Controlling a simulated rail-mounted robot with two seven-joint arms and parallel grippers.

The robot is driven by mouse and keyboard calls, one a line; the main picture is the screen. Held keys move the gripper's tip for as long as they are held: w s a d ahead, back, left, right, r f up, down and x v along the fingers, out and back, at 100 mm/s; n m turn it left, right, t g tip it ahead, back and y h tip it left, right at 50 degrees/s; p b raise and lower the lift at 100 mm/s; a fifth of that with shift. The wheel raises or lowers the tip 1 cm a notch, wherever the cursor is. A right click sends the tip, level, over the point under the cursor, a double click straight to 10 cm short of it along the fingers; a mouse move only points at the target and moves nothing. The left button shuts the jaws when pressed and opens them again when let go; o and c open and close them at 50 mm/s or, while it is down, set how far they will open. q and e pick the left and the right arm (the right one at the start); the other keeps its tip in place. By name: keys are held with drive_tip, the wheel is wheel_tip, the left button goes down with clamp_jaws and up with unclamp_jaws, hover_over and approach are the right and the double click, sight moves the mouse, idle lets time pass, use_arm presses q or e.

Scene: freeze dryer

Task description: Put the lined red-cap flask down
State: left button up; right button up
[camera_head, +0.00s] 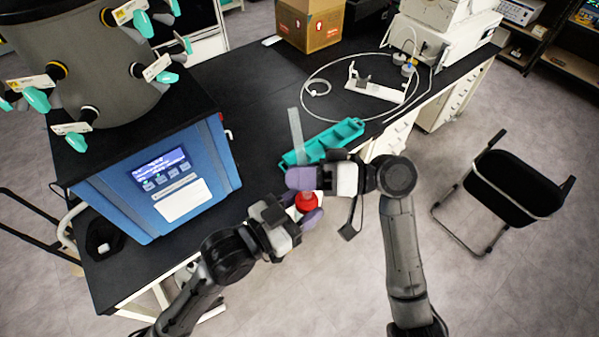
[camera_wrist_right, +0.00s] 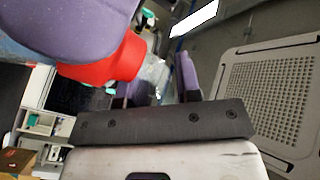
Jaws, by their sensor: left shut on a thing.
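The flask's red cap (camera_head: 307,203) shows in the head view between my two grippers, near the table's front edge. The flask body below it is mostly hidden. My left gripper (camera_head: 312,216), with purple fingers, is shut on the flask. My right gripper (camera_head: 302,180) is just above the cap in the picture. In the right wrist view the red cap (camera_wrist_right: 118,64) is at the left, beside a large purple finger. My right gripper's fingers (camera_wrist_right: 163,88) stand apart there, with clear glass showing beyond; I cannot tell whether they touch the flask.
A teal rack (camera_head: 335,138) lies on the black table behind the grippers, beside a clear strip (camera_head: 296,130). The blue freeze dryer (camera_head: 150,190) fills the table's left. A cardboard box (camera_head: 310,25) stands at the back. A black chair (camera_head: 515,182) is on the floor at right.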

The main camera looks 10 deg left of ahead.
clamp_jaws()
use_arm(q)
drive_tip(key=o, duration=1)
